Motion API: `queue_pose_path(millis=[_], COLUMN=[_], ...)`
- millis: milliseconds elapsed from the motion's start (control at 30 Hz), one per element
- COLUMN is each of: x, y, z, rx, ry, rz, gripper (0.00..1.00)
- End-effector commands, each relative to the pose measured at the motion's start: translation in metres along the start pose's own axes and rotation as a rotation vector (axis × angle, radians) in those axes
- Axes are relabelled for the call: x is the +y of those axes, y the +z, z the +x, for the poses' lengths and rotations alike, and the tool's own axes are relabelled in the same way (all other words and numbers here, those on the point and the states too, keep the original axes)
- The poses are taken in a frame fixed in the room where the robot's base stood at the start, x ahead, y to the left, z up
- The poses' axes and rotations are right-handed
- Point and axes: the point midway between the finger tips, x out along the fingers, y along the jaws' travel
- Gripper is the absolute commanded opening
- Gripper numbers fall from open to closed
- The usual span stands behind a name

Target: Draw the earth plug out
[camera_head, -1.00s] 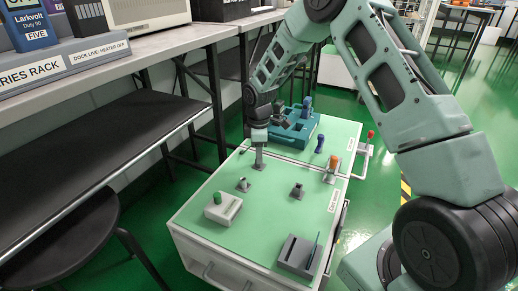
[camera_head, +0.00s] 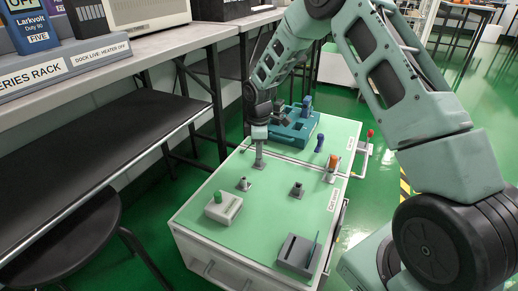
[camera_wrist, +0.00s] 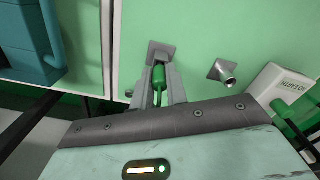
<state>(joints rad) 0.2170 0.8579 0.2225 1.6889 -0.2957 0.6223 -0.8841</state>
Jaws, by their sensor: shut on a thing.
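The green earth plug (camera_wrist: 158,77) stands between my gripper's fingers in the wrist view, just in front of a grey square socket plate (camera_wrist: 161,50). My gripper (camera_wrist: 160,88) is shut on the plug's green handle. In the head view my gripper (camera_head: 259,163) points down at the cart's green top, at its left side, and hides the plug. I cannot tell how deep the plug sits in its socket. A white block (camera_head: 223,209) with a green knob (camera_head: 218,197) stands nearer; its face reads like "NO EARTH" in the wrist view (camera_wrist: 287,90).
Two bare grey sockets (camera_head: 297,190) (camera_head: 243,184) stand near my gripper. A grey slotted block (camera_head: 296,252) sits at the front right. Green surface between them is clear.

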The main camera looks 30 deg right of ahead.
Motion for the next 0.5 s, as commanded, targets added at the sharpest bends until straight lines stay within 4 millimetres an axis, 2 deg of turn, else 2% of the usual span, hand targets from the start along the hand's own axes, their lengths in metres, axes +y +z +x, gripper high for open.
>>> queue_pose_path(millis=[500], x=[0.0], y=[0.0], z=[-0.02], rx=[0.0], ry=[0.0], rz=[0.0], gripper=[0.0])
